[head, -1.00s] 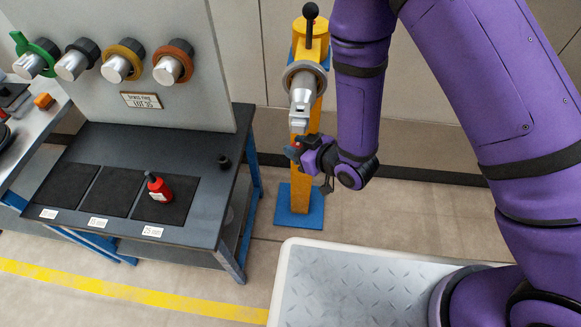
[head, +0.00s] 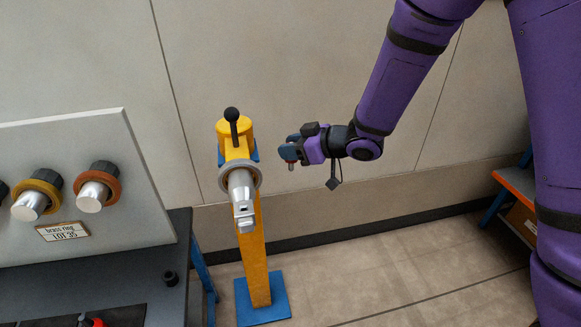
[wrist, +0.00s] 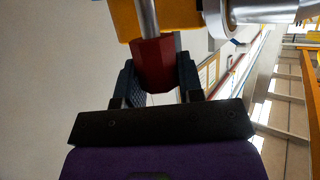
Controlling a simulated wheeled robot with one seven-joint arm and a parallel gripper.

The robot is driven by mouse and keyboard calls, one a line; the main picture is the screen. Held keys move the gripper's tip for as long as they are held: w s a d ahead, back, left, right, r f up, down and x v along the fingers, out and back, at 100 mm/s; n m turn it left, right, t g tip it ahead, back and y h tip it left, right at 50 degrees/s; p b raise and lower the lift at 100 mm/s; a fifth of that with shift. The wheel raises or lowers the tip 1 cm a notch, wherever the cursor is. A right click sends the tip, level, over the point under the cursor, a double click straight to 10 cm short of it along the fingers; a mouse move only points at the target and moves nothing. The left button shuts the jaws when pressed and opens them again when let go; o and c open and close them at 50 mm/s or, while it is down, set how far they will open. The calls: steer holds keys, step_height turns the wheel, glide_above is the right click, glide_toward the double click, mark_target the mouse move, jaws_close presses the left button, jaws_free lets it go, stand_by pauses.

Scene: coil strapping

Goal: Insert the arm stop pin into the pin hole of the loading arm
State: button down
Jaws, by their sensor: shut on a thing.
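The arm stop pin has a red grip (wrist: 153,62) and a silver shaft (wrist: 148,18) in the wrist view. My gripper (head: 290,150) is shut on the red grip, with dark fingers on both sides of it. In the head view the pin (head: 291,165) hangs shaft down, right of the loading arm and apart from it. The silver loading arm (head: 241,192) sticks out toward the camera from a yellow post (head: 256,260), with a grey ring around it. A small dark spot shows near its stepped tip, but I cannot tell if it is the pin hole.
A black-knobbed lever (head: 232,118) stands on top of the post. At left is a grey panel (head: 120,150) with rings on pegs, above a dark table (head: 60,290). An orange-topped bench (head: 510,190) is at right. Floor between post and bench is clear.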

steer(key=s+a+r+n+g, duration=0.4)
steer(key=s+r+g, duration=0.1)
steer(key=s, duration=0.3)
steer(key=s+a+r+n+g, duration=0.5)
steer(key=s, duration=0.3)
steer(key=shift+a+r, duration=0.25)
steer(key=shift+r, duration=0.05)
steer(key=shift+d, duration=0.1)
steer(key=shift+f, duration=2.9)
steer(key=shift+f, duration=0.15)
steer(key=shift+f, duration=0.35)
steer(key=shift+f, duration=1.8)
